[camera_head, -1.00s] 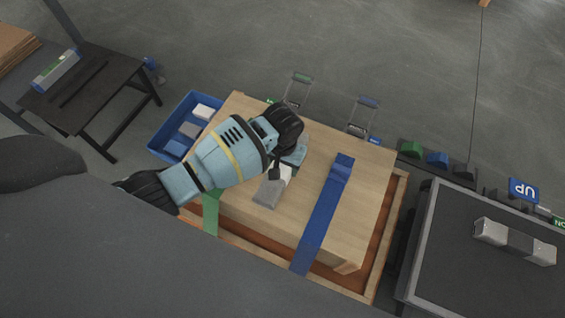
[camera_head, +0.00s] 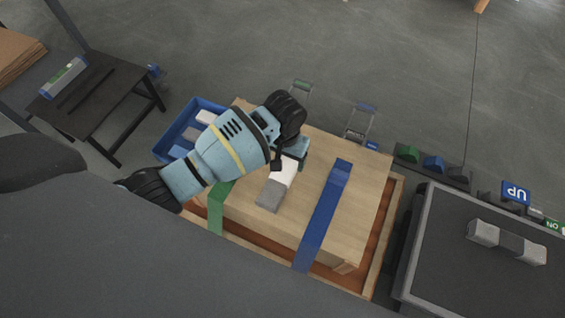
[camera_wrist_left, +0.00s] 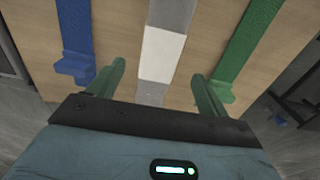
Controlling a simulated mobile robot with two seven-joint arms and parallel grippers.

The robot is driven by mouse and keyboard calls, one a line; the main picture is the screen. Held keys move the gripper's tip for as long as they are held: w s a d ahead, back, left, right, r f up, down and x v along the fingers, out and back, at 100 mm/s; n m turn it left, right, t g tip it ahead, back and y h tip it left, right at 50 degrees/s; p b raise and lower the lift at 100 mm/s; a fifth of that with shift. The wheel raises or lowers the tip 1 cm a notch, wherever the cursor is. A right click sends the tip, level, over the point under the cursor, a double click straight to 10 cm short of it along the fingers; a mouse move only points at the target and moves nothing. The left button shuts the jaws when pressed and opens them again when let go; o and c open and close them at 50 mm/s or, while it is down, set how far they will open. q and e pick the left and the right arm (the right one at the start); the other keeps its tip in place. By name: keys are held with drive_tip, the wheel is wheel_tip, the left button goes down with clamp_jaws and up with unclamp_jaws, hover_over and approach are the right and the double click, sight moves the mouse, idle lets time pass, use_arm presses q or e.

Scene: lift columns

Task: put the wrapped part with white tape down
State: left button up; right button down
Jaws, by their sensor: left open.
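The wrapped part with white tape (camera_head: 270,195) is a grey bar with a white band around its middle. It lies on top of the wooden crate (camera_head: 312,222), between a green strap and a blue strap. In the left wrist view the part (camera_wrist_left: 163,45) runs lengthwise away from me between my fingers. My left gripper (camera_wrist_left: 158,74) is open, with a green finger on either side of the part and a gap on both sides. In the head view the left gripper (camera_head: 291,152) is over the part's far end and hides it. My right gripper is not in view.
The blue strap (camera_head: 325,212) and green strap (camera_head: 217,205) cross the crate. A blue bin (camera_head: 165,149) holds several blocks. A grey and dark bar (camera_head: 507,242) lies on the dark table (camera_head: 470,283) at right. A black stand (camera_head: 95,100) is at left.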

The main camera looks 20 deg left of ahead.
sight(284, 170)
use_arm(q)
wheel_tip(284, 170, up, 5)
drive_tip(key=shift+r+p, duration=0.1)
drive_tip(key=shift+p, duration=0.75)
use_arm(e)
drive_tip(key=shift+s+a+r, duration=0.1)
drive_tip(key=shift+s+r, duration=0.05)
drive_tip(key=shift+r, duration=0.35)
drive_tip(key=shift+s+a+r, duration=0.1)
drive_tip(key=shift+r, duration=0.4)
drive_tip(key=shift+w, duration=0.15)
